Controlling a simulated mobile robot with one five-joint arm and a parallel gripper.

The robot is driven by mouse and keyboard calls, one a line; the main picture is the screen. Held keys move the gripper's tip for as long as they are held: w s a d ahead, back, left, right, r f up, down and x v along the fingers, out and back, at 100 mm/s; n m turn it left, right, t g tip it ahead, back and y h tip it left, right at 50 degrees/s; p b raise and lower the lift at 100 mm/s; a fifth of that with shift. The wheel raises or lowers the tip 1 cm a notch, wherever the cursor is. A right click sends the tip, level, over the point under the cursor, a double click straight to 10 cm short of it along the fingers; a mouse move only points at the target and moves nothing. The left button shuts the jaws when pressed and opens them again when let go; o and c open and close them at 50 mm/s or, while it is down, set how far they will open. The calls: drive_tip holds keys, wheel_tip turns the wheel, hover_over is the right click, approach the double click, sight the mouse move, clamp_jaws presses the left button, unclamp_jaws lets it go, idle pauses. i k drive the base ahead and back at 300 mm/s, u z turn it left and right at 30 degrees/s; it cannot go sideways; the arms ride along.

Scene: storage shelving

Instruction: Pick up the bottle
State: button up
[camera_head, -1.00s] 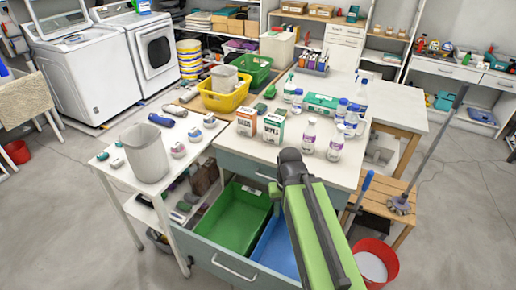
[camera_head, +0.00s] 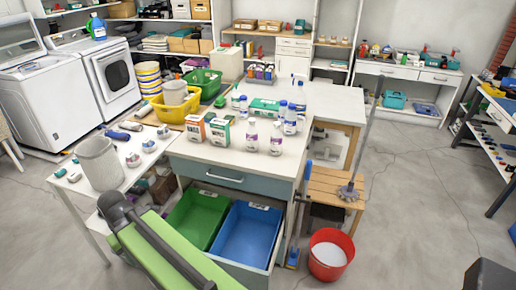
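Several bottles stand upright on the white-topped counter (camera_head: 225,160); I cannot tell which one the task means. Two white bottles with purple labels, a left one (camera_head: 252,136) and a right one (camera_head: 277,138), stand near its front right. A blue-capped bottle (camera_head: 290,121) stands behind them, with others close by. A blue jug (camera_head: 97,28) stands on the dryer at the back left. My green and dark arm crosses the lower left, in front of the drawer. Its gripper fingers do not show, and nothing held is visible.
An open drawer holds a green bin (camera_head: 194,218) and a blue bin (camera_head: 246,236). Two cartons (camera_head: 207,131) stand left of the bottles. A red bucket (camera_head: 329,257) and a wooden stool (camera_head: 333,187) are right of the counter.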

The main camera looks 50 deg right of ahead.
sight(276, 137)
drive_tip(key=z, duration=0.35)
drive_tip(key=i, duration=1.05)
drive_tip(key=u, duration=0.35)
